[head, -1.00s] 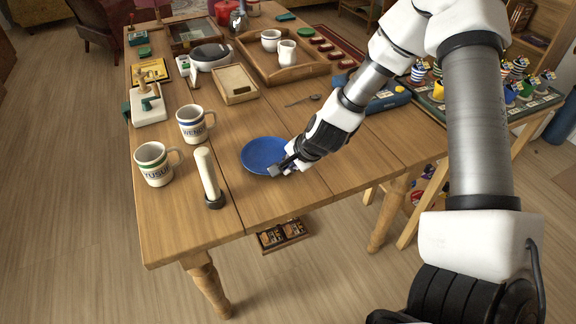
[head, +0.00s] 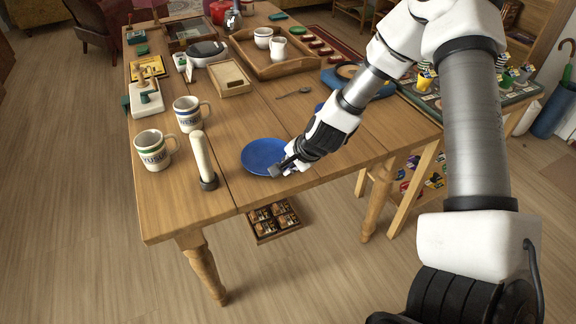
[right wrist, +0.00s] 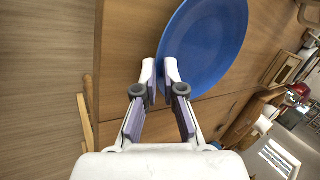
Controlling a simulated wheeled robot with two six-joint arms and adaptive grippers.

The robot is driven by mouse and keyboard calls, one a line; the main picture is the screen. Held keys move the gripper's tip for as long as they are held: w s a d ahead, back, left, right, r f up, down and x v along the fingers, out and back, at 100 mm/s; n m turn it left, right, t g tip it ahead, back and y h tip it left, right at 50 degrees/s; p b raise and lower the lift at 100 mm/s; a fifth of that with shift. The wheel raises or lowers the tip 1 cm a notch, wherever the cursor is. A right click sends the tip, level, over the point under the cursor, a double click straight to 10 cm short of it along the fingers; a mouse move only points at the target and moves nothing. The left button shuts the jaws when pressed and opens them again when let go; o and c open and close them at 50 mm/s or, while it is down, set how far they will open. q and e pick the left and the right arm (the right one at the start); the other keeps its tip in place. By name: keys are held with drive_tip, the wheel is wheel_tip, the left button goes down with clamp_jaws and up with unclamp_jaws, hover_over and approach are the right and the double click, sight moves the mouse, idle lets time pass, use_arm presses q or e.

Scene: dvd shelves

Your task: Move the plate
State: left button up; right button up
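The blue plate (head: 264,157) is at the near side of the wooden table in the head view, right of the white cylinder. I cannot tell whether it touches the table or is just above it. My right gripper (head: 285,169) is at the plate's near right rim. In the right wrist view, the plate (right wrist: 208,45) fills the upper middle, and its rim runs between the two close fingertips of the gripper (right wrist: 160,72). The fingers appear shut on the rim. My left gripper is not in view.
On the table (head: 240,190), the white cylinder (head: 203,160) stands on a dark base beside two mugs (head: 155,150) (head: 189,115). A wooden tray (head: 285,66) with cups, a spoon (head: 294,92) and a blue tray (head: 378,84) lie farther back. The table's front edge is close to the plate.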

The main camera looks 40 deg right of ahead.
drive_tip(key=o, duration=0.4)
drive_tip(key=v, duration=1.2)
drive_tip(key=s+a+f+n+g+h+p, duration=0.2)
drive_tip(key=s+f+n+g+h+p, duration=0.45)
drive_tip(key=s+f, duration=0.95)
drive_tip(key=s+a+f+n+y, duration=0.1)
drive_tip(key=a+f+n+y, duration=0.1)
drive_tip(key=a+n, duration=0.1)
drive_tip(key=s+a+f+n+y, duration=0.2)
drive_tip(key=a+n, duration=0.1)
drive_tip(key=s+a+f+n+y, duration=0.1)
drive_tip(key=a+f+n+y, duration=0.1)
drive_tip(key=a+n, duration=0.1)
drive_tip(key=shift+s+a+f+n, duration=0.2)
drive_tip(key=shift+s+a+n, duration=0.1)
drive_tip(key=shift+a, duration=0.3)
